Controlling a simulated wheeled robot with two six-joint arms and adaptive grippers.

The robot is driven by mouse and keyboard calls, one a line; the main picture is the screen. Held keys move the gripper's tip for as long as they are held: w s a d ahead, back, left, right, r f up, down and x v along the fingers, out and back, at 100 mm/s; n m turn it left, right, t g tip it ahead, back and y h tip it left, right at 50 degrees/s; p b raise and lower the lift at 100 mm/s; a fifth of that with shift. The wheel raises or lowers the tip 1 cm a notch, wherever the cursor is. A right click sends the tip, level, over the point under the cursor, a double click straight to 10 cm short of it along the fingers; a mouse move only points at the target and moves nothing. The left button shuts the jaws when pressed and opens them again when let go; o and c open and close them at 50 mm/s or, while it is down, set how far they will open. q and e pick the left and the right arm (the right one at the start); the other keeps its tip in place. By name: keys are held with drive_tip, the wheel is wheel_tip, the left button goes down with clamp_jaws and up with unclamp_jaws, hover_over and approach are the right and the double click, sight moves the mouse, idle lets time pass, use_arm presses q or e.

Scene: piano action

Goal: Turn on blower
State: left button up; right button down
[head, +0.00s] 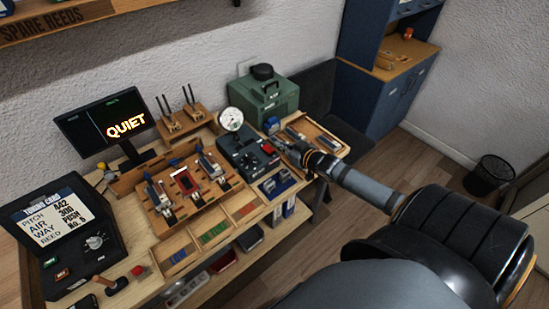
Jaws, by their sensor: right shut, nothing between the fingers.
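A green boxy machine (268,97) with a black round cap and handle stands at the back right of the bench; it looks like the blower. In front of it is a dark control box (243,155) with a round white dial gauge (231,120) behind it and a red knob (268,149) on its right part. My right gripper (294,150) is shut and empty, just right of the red knob and close to the box. Whether it touches anything is too small to tell. My left gripper is not in view.
A wooden tray (333,147) lies by my right gripper. A wooden rack with reed parts (180,190) fills the bench's middle. A monitor (101,124) reads QUIET. A tuning card case (60,232) stands at left. Open floor lies to the right, with a black bin (489,176).

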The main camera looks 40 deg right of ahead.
sight(267, 148)
drive_tip(key=b+x, duration=0.2)
drive_tip(key=x, duration=0.2)
drive_tip(key=shift+w+f, duration=0.1)
drive_tip(key=shift+f, duration=0.15)
wheel_tip(267, 148, down, 3)
drive_tip(key=shift+w+f, duration=0.1)
drive_tip(key=shift+w, duration=0.1)
use_arm(q)
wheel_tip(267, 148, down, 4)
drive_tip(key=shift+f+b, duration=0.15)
drive_tip(key=shift+b, duration=0.15)
use_arm(e)
drive_tip(key=shift+s+f, duration=0.2)
drive_tip(key=shift+f, duration=0.05)
drive_tip(key=shift+f, duration=0.15)
drive_tip(key=shift+f+b, duration=0.45)
drive_tip(key=shift+b, duration=0.1)
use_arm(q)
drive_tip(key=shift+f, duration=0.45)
use_arm(e)
drive_tip(key=shift+s+r, duration=0.1)
drive_tip(key=shift+s, duration=0.05)
use_arm(q)
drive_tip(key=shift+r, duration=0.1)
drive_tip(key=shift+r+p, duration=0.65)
drive_tip(key=shift+p, duration=0.2)
use_arm(e)
drive_tip(key=shift+r, duration=0.8)
